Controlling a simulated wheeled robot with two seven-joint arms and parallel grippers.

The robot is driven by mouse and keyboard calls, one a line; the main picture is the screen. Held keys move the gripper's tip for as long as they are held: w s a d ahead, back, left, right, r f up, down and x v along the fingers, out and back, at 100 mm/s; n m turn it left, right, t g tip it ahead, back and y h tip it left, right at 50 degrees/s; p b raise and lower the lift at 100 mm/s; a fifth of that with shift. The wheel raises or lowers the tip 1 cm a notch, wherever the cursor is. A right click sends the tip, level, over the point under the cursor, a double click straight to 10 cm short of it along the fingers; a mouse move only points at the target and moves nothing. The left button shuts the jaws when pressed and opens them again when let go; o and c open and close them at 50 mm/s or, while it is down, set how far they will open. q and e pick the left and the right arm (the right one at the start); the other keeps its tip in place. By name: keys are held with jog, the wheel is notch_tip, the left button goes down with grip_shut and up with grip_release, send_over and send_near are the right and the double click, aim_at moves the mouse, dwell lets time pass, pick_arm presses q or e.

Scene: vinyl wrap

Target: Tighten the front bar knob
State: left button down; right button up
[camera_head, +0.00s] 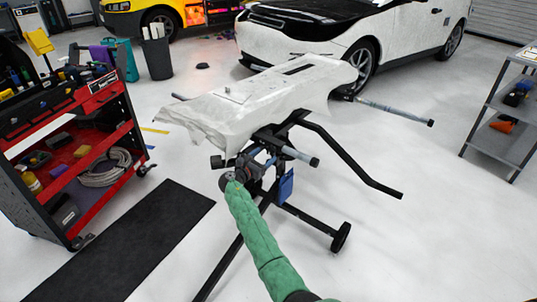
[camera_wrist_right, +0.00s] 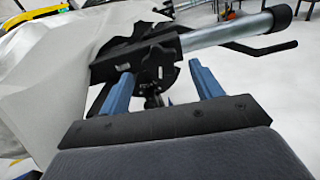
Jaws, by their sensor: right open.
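A black stand holds a long panel (camera_head: 255,90) draped in white wrap. A grey bar (camera_head: 300,156) with a dark end cap sticks out from the stand's near side. In the right wrist view the bar (camera_wrist_right: 225,34) runs to the upper right from a black bracket (camera_wrist_right: 135,50). A small dark knob (camera_wrist_right: 153,97) shows below the bracket, between my fingers. My right gripper (camera_wrist_right: 162,88) is open, with its blue fingers spread on either side of the knob. I cannot tell whether they touch it. My left gripper is not in view.
A red tool cart (camera_head: 75,170) stands at left beside a black mat (camera_head: 130,240). A white car (camera_head: 350,30) is behind the panel. A metal shelf (camera_head: 510,115) stands at right. A black bent bar (camera_head: 350,160) and a wheel (camera_head: 341,237) extend from the stand.

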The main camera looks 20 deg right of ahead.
aim_at(270, 152)
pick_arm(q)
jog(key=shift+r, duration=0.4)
pick_arm(e)
jog(key=shift+x, duration=1.75)
